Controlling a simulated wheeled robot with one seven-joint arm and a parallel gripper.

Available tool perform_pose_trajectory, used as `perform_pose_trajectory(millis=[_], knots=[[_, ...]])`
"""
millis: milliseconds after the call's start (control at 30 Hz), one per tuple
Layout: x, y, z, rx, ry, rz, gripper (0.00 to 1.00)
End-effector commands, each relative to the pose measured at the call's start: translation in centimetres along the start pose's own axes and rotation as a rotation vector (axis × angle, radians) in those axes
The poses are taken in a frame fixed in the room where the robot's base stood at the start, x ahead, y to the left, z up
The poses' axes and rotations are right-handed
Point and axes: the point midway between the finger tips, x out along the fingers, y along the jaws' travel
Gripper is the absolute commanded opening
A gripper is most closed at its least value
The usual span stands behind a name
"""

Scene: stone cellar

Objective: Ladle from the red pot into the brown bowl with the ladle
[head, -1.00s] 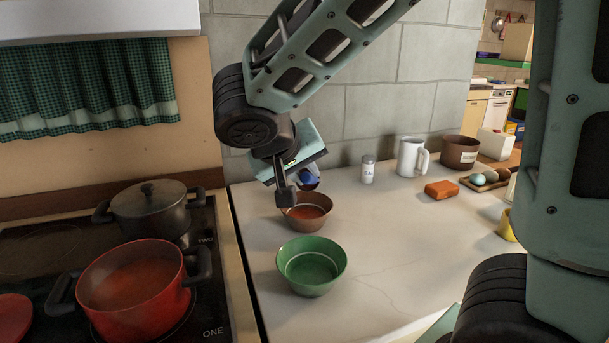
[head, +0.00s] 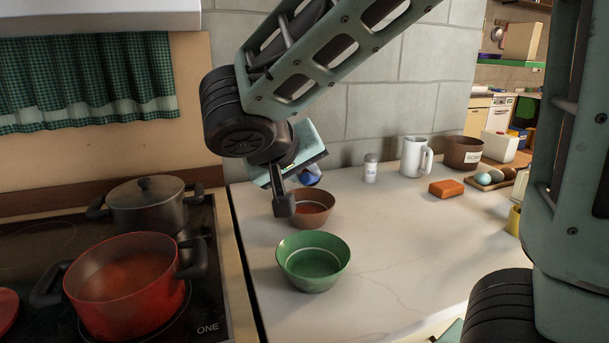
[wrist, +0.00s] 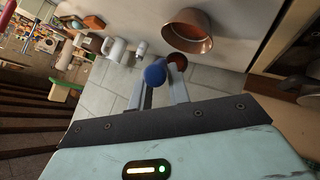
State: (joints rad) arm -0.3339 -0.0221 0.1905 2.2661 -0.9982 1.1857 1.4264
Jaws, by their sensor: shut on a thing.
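The red pot (head: 110,312), filled with reddish-brown contents, stands on the stove at the left. The brown bowl (head: 318,220) sits on the counter behind the green bowl; it also shows in the wrist view (wrist: 186,40). Its inside looks reddish, and I cannot tell whether it holds anything. My gripper (wrist: 160,92) is shut on the ladle's blue-ended handle (wrist: 155,73). The ladle's small dark cup (head: 284,205) hangs on a thin stem near the brown bowl's left rim in the head view. In the wrist view the cup (wrist: 178,62) looks reddish inside.
The green bowl (head: 313,283) stands in front of the brown bowl. A lidded dark pot (head: 146,213) is behind the red pot. A salt shaker (head: 370,168), white mug (head: 413,157), orange block (head: 446,188) and egg tray (head: 492,185) stand farther right. The counter's middle is clear.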

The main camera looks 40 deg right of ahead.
Motion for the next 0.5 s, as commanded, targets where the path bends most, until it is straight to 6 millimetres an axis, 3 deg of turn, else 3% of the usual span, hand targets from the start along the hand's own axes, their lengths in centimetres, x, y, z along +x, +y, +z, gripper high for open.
perform_pose_trajectory(millis=[500], knots=[[0.16,-0.72,1.08,0.012,0.049,0.028,0.0]])
